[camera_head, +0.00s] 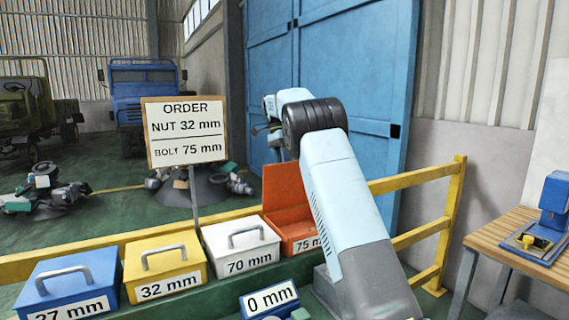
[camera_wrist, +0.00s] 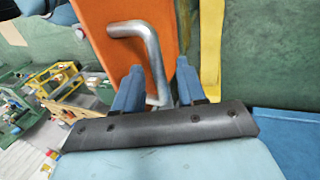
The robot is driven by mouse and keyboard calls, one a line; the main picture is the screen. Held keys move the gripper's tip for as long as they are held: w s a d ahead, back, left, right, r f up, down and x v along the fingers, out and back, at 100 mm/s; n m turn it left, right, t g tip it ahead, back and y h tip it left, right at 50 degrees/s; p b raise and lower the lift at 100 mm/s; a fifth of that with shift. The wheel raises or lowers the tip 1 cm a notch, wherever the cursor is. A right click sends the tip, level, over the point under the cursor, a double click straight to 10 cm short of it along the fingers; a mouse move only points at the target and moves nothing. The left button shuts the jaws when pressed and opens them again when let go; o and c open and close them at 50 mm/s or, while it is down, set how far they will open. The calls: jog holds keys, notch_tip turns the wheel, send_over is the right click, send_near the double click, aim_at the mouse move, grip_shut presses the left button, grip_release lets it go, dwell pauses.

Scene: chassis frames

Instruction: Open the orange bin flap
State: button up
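The orange bin (camera_head: 299,238) stands at the right end of the bin row, with its label partly hidden by my arm. Its orange flap (camera_head: 285,187) is raised and stands nearly upright at the back of the bin. In the wrist view the flap (camera_wrist: 150,18) fills the top middle, with its bent grey metal handle (camera_wrist: 151,48) on it. My gripper (camera_wrist: 160,70) is at the handle, its two blue fingers apart on either side of the handle's lower leg. A gap shows beside the handle.
A white 70 mm bin (camera_head: 240,247), a yellow 32 mm bin (camera_head: 165,264) and a blue bin (camera_head: 69,284) stand closed to the left. A yellow rail (camera_head: 418,235) runs behind. An order sign (camera_head: 186,131) stands behind the bins. A wooden table (camera_head: 503,228) is at right.

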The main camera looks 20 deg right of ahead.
jog(key=shift+r, duration=0.15)
jog(key=shift+w+r, duration=0.1)
jog(key=shift+r, duration=0.45)
jog(key=s+r, duration=0.1)
jog(key=r, duration=0.1)
jog(key=s+r, duration=0.2)
jog(key=r, duration=0.1)
jog(key=s+r, duration=0.2)
jog(key=r, duration=0.1)
jog(key=shift+s+a, duration=0.1)
jog(key=shift+s, duration=0.15)
jog(key=s+r, duration=0.3)
jog(key=s, duration=0.5)
jog(key=shift+s+r, duration=0.25)
jog(key=shift+s, duration=0.05)
